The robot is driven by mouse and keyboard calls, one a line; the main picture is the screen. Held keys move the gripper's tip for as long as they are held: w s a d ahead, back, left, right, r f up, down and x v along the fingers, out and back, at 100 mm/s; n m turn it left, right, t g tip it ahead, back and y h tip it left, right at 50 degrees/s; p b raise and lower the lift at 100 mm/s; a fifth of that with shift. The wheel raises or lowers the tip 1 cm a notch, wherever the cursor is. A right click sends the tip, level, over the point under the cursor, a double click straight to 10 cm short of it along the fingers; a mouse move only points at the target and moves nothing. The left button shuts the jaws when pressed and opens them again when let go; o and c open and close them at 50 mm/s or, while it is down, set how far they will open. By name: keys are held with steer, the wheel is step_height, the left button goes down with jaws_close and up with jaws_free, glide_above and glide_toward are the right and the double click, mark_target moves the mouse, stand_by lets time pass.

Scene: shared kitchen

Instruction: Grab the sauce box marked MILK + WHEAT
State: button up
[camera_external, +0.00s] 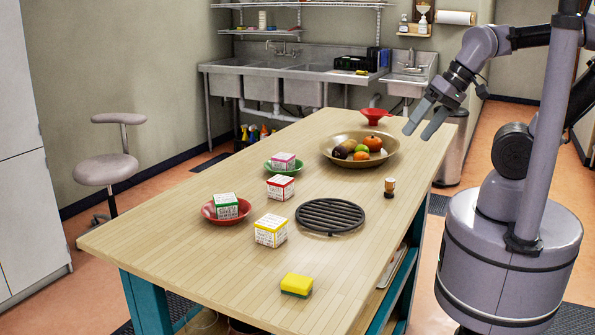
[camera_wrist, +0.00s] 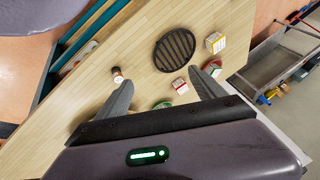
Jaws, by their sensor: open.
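Several small white boxes with dark print stand on the wooden table; the print is too small to read, so I cannot tell which is marked MILK + WHEAT. A yellow-topped box (camera_external: 271,230) and a red-topped box (camera_external: 280,188) stand on bare wood. A green-topped box (camera_external: 226,206) sits in a red bowl (camera_external: 207,212). A pink-topped box (camera_external: 284,162) sits on a green dish (camera_external: 269,168). My gripper (camera_external: 418,132) is open and empty above the table's right side, apart from all boxes. In the wrist view the yellow-topped box (camera_wrist: 215,43) and red-topped box (camera_wrist: 180,86) show beyond the fingers.
A black round grate (camera_external: 330,215) lies right of the boxes. A small jar (camera_external: 389,187), a wide fruit bowl (camera_external: 332,150) and a small red bowl (camera_external: 375,116) stand farther right and back. A yellow sponge (camera_external: 297,284) lies near the front. The table's left front is clear.

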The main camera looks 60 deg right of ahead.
steer(key=n+g+h+p, duration=0.1)
steer(key=n+h+p, duration=0.1)
steer(key=n+p, duration=0.2)
glide_above(282, 180)
steer(key=s, duration=0.7)
step_height(282, 180, down, 5)
steer(key=b+x, duration=0.1)
steer(key=x, duration=0.3)
steer(key=b+x, duration=0.1)
steer(key=x, duration=0.3)
steer(key=b+x, duration=0.2)
steer(key=x, duration=0.2)
steer(key=shift+w+d, duration=0.2)
steer(key=shift+d, duration=0.05)
steer(key=b+x, duration=0.2)
steer(key=x, duration=0.4)
steer(key=shift+a+b, duration=0.1)
steer(key=shift+b, duration=0.2)
steer(key=shift+r, duration=0.15)
steer(key=c, duration=1.6)
